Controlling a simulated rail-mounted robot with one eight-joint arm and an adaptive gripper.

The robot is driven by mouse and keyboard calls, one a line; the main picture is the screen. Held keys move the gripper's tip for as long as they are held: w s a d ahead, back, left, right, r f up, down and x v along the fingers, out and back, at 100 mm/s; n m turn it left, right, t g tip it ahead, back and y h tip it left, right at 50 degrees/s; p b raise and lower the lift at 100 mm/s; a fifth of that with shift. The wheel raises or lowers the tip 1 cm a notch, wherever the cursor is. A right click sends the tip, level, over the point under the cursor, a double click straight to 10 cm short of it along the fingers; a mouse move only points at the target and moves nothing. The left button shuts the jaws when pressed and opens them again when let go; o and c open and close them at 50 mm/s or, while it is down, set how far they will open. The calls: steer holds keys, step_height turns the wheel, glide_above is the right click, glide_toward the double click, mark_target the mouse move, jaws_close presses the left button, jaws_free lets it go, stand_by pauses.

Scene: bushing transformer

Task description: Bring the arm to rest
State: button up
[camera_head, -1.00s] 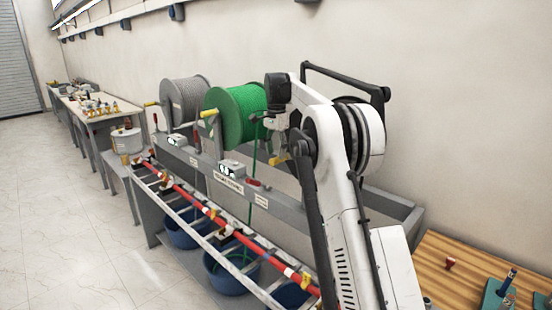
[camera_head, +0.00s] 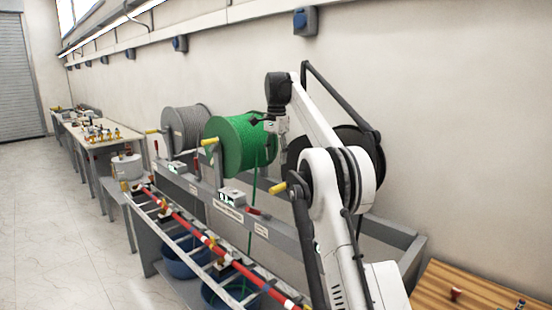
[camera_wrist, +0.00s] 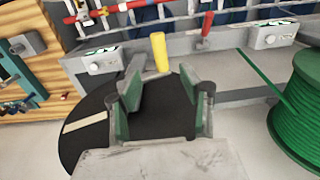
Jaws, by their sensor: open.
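My gripper (camera_head: 262,138) hangs in front of the right side of the green cable reel (camera_head: 228,145) in the head view. It points downward from my raised, folded arm. In the wrist view my gripper (camera_wrist: 160,95) has its two green-padded fingers spread apart with nothing between them. Below it there lies a black reel (camera_wrist: 85,135) with a yellow handle (camera_wrist: 159,52). The green reel shows at the right of the wrist view (camera_wrist: 298,115). I cannot tell the exact gap between gripper and reels.
A grey cable reel (camera_head: 185,128) stands left of the green one on the grey rack (camera_head: 215,188). A black reel (camera_head: 368,142) is partly hidden behind my arm. Blue buckets (camera_head: 180,263) sit below. A wooden table (camera_head: 470,285) is at lower right; the left floor is clear.

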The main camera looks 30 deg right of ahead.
steer(key=s+a+n+t+b, duration=0.2)
steer(key=s+a+n+b, duration=0.15)
steer(key=s+a, duration=0.55)
steer(key=s+a+n+t+b, duration=0.1)
steer(key=s+a+n+b, duration=0.25)
steer(key=s+a, duration=0.55)
steer(key=s+a+f+n+t+b, duration=0.2)
steer(key=s+a+f+n, duration=0.1)
steer(key=s+f, duration=1)
steer(key=s+a+f+n+t+b, duration=0.2)
steer(key=s+a+f+n+b, duration=0.1)
steer(key=s+f, duration=1)
steer(key=s+n, duration=0.1)
steer(key=s, duration=0.2)
steer(key=shift+s, duration=0.15)
steer(key=shift+c, duration=0.3)
